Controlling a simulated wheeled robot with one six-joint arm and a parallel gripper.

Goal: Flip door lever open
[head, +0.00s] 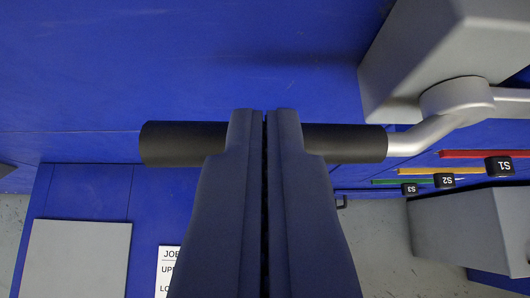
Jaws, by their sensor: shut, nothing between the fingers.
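The door lever has a thick black cylindrical grip (358,143) that lies across the middle of the head view. Its bent silver arm (430,130) runs from the grip's right end to a round hub beside a grey housing at the upper right. My gripper (264,112) is shut and empty, its two dark fingers pressed together. The fingers cross in front of the middle of the grip and hide that part. I cannot tell whether they touch it.
A blue panel (190,60) fills the back. A grey box (470,228) with black tags S1, S2 and S3 and red, yellow and green strips is at the right. A pale plate (75,258) and a white printed sign (170,275) are at the lower left.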

